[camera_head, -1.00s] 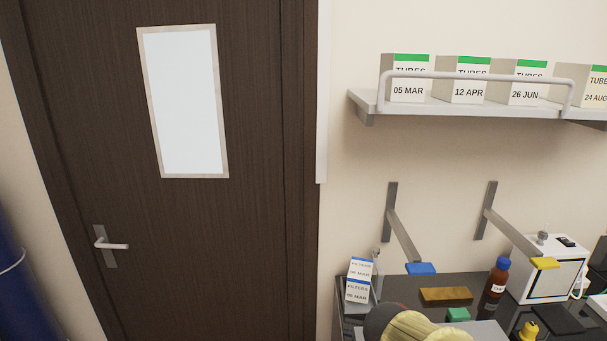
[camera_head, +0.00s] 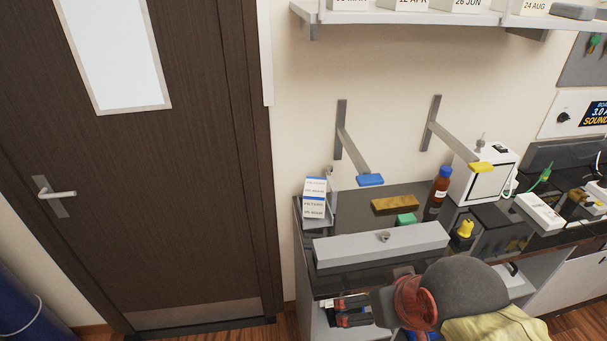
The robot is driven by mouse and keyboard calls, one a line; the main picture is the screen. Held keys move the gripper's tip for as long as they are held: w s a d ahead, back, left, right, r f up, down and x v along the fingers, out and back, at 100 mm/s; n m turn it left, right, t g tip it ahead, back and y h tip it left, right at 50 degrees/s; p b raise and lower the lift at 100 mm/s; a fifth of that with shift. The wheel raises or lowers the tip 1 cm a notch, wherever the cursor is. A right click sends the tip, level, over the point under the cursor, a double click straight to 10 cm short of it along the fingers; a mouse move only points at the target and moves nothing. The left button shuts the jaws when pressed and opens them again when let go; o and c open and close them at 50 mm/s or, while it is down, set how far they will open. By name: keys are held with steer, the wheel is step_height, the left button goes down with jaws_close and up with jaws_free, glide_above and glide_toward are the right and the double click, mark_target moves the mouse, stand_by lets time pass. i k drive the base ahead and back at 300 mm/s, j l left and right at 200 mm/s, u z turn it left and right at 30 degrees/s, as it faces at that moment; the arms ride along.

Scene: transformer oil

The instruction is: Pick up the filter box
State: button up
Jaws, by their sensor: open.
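Two small white filter boxes with blue bands and printed labels are stacked at the left end of the dark bench. The upper filter box (camera_head: 316,186) sits on the lower filter box (camera_head: 314,207), beside a grey metal bracket. My gripper (camera_head: 338,312) is low in the view, below the bench's front edge and apart from the boxes. Its dark fingers point left and are spread, with nothing seen held. My arm's red ring and grey joint are to the right of it.
A long grey metal bar (camera_head: 350,247) lies along the bench front. Wall brackets with blue (camera_head: 370,179) and yellow (camera_head: 481,167) ends jut out above the bench.

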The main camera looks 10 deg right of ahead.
mark_target(314, 195)
steer(key=i+j+z, duration=0.15)
steer(key=j+z, duration=1)
steer(key=i+j, duration=0.05)
steer(key=j, duration=0.05)
